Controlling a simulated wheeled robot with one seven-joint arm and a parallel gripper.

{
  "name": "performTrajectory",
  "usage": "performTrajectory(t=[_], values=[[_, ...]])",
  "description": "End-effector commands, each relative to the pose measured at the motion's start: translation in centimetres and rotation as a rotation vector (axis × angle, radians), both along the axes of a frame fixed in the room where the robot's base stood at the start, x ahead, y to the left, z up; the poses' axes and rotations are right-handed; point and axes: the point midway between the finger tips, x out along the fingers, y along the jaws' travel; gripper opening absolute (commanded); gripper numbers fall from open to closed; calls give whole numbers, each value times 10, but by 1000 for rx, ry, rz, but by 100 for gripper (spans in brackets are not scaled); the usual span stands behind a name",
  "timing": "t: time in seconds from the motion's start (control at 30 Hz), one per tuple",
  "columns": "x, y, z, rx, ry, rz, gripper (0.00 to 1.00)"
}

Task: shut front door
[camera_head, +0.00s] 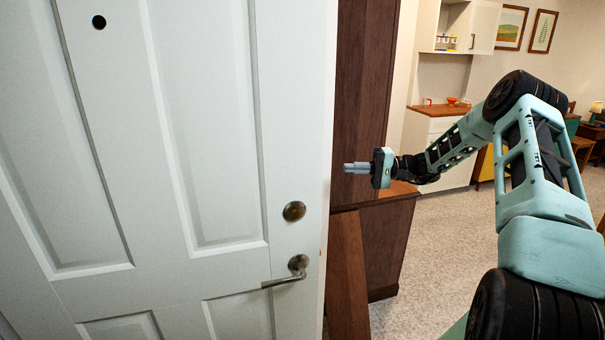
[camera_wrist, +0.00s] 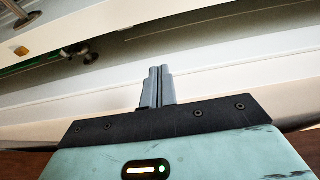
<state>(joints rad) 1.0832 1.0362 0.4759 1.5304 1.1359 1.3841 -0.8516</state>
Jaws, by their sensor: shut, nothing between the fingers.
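The white panelled front door (camera_head: 205,130) fills the left half of the head view. Its round brass lock (camera_head: 294,211) sits above a metal lever handle (camera_head: 290,271) near its right edge. My gripper (camera_head: 349,168) is shut and empty, pointing left, just right of the door's edge in the picture and higher than the handle. Whether it touches the door I cannot tell. In the wrist view my gripper (camera_wrist: 157,72) shows its fingers together, with pale surfaces beyond. The latch and frame are not clearly visible.
A dark wooden cabinet (camera_head: 385,245) stands right behind the door's edge, below my gripper. A white hutch (camera_head: 437,130) with an open upper door (camera_head: 484,27) is at the back. Speckled floor (camera_head: 440,240) is clear to the right.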

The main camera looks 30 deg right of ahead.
Motion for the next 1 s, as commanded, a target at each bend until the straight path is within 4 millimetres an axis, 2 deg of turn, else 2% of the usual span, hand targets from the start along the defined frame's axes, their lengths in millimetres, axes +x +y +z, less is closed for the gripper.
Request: performTrajectory(t=[0.1,0.23,0.67,0.8,1.0], values=[[1,-5,1,8,-12,-14,0],[8,6,2,8,-9,-12,0],[57,77,4,8,-8,-9,0],[36,82,5,9,-5,-13,0],[21,86,2,7,-7,-12,0]])
